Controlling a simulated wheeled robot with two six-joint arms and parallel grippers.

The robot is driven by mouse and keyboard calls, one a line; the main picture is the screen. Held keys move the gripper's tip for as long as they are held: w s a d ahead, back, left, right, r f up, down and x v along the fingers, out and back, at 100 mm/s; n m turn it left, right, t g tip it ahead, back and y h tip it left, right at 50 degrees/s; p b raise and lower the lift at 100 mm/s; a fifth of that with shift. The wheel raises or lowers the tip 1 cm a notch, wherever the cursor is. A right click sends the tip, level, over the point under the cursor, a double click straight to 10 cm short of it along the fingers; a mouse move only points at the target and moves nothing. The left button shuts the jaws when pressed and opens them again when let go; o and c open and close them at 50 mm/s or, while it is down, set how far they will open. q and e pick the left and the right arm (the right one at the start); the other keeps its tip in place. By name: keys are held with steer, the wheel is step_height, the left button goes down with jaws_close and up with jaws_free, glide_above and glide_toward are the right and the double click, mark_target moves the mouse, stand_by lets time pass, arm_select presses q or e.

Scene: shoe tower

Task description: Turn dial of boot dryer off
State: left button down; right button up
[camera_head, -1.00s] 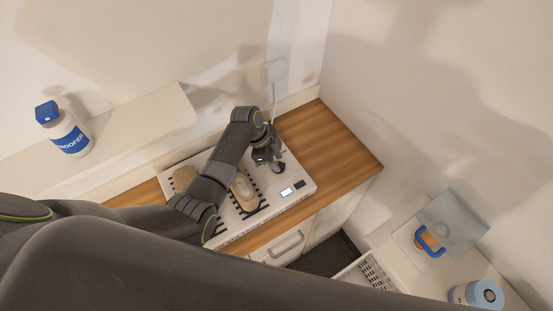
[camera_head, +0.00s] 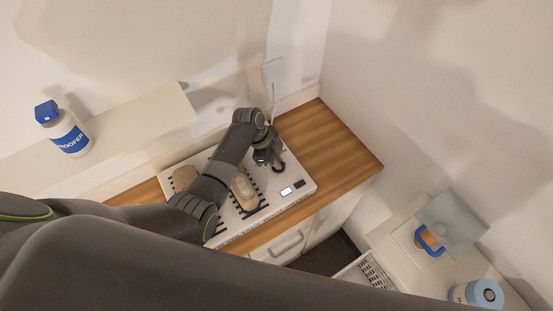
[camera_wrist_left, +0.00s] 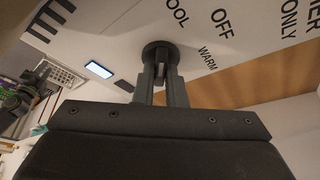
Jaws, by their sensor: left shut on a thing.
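The boot dryer (camera_head: 234,222) is a white slotted panel on the wooden counter, with beige shoes (camera_head: 243,190) on it. Its black round dial (camera_head: 280,168) is at the panel's far right part, partly hidden by my left gripper (camera_head: 272,163). In the left wrist view, the left gripper (camera_wrist_left: 161,68) is shut on the raised grip of the dial (camera_wrist_left: 158,46). The printed words OFF, WARM and part of COOL stand around the dial. Which word the dial points to cannot be told.
A lit display (camera_head: 286,192) and a dark switch (camera_head: 299,184) are near the dryer's front right edge. A cord runs up to a wall outlet (camera_head: 274,70). A white bottle (camera_head: 66,132) stands on the ledge. The counter's right end (camera_head: 340,150) is clear.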

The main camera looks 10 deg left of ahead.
arm_select(q)
steer(key=shift+m, duration=0.4)
steer(key=m+g+b, duration=0.1)
steer(key=m, duration=0.1)
steer(key=m+g+b, duration=0.1)
steer(key=m, duration=0.1)
steer(key=shift+w+m, duration=0.2)
steer(key=shift+m, duration=0.1)
steer(key=m+g+y+b, duration=0.1)
steer(key=m, duration=0.3)
steer(key=shift+d+b, duration=0.1)
steer(key=shift+b, duration=0.2)
steer(key=shift+m+g, duration=0.3)
steer(key=c, duration=1.5)
jaws_free()
steer(key=shift+w, duration=0.1)
